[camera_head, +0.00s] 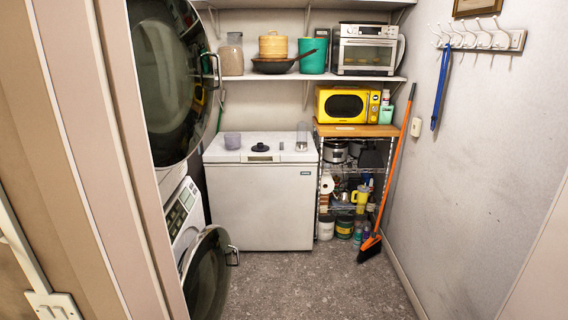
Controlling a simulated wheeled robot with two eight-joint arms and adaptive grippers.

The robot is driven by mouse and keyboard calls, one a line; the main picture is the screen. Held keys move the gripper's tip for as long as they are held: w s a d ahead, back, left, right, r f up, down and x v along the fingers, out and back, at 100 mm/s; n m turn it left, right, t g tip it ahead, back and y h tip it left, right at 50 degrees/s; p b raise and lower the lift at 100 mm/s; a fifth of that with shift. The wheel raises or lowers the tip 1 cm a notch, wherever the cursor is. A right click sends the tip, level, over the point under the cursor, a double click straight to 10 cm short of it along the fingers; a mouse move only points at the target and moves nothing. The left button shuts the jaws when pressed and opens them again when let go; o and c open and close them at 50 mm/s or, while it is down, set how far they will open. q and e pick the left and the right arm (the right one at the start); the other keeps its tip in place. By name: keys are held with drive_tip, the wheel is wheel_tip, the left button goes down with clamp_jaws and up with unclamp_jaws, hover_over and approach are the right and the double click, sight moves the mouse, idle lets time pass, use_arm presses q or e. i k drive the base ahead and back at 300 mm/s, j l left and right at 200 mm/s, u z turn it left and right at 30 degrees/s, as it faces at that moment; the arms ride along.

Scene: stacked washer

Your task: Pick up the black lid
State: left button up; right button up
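A small, dark, round lid (260,147) with a raised middle lies on top of the white chest freezer (262,210) at the back of the room. It sits near the front edge of the freezer top, roughly midway across. A grey cup or bowl (232,140) stands to its left, and a clear jar or glass (301,137) stands to its right, both apart from it. Neither of my grippers shows in the head view.
Stacked machines with open round doors (208,275) stand at the left. A wire rack (345,205) with a yellow microwave (343,105) on top stands right of the freezer. An orange broom (388,175) leans there. The grey floor (320,285) before the freezer is clear.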

sight(260, 147)
drive_tip(key=i, duration=3.7)
